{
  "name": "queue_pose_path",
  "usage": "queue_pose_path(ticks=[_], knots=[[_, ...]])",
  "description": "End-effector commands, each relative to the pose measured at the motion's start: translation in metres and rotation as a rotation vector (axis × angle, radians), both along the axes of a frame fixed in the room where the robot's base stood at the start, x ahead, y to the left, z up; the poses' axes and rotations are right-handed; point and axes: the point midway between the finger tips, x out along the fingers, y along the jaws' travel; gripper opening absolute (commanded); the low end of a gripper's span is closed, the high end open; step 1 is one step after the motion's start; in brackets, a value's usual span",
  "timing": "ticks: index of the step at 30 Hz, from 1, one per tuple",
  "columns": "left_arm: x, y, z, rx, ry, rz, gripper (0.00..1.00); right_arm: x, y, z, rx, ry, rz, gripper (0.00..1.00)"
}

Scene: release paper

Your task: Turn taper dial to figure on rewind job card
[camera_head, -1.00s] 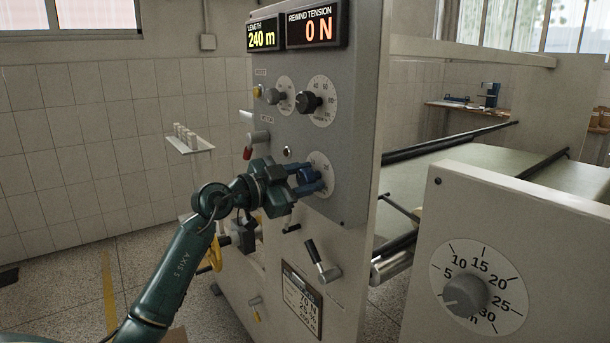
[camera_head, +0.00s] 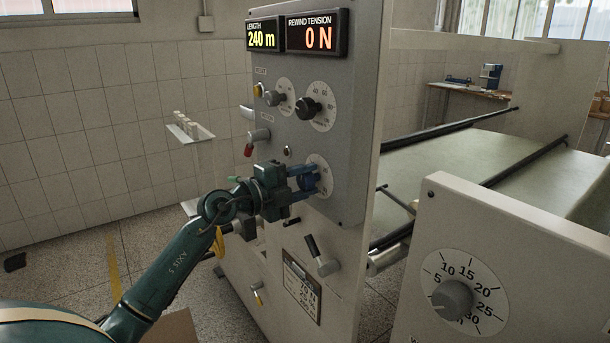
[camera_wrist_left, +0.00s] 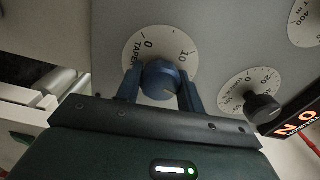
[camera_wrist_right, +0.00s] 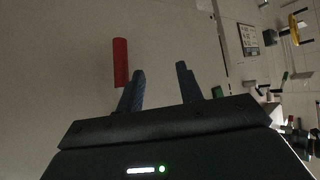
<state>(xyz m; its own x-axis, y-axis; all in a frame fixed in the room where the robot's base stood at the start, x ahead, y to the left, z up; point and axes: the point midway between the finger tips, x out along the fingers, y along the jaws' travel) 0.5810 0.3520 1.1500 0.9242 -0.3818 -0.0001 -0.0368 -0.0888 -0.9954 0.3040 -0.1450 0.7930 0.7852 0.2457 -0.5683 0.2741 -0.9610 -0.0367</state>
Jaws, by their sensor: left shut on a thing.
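The taper dial is a blue knob (camera_wrist_left: 162,80) on a white round plate (camera_wrist_left: 137,48). In the left wrist view its plate reads TAPER, with 0 and 10 visible. In the head view the plate (camera_head: 323,170) is partly covered by my left gripper (camera_head: 308,178). My left gripper's blue fingers are shut on the knob, one on each side. The rewind job card (camera_head: 302,291) hangs low on the machine front; "70 N" is readable, the other lines are too small. My right gripper (camera_wrist_right: 160,88) is open and empty; it is out of the head view.
Displays above read 240 m (camera_head: 263,38) and 0 N (camera_head: 316,37). Two dark knobs (camera_head: 308,107) (camera_head: 275,97) sit above the taper dial. A lever (camera_head: 322,258) juts out below. A red rod (camera_wrist_right: 120,62) shows beyond my right fingers. A larger dial (camera_head: 455,297) is on the right panel.

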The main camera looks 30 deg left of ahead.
Motion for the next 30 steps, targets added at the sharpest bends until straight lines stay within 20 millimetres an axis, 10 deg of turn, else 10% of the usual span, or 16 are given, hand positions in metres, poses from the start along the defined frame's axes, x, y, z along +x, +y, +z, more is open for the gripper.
queue_pose_path(ticks=[30], knots=[[0.0002, 0.0007, -0.004, 0.895, -0.369, -0.002, 0.15, 0.0006, 0.003, -0.0019, 0.008, -0.004, -0.001, 0.36]])
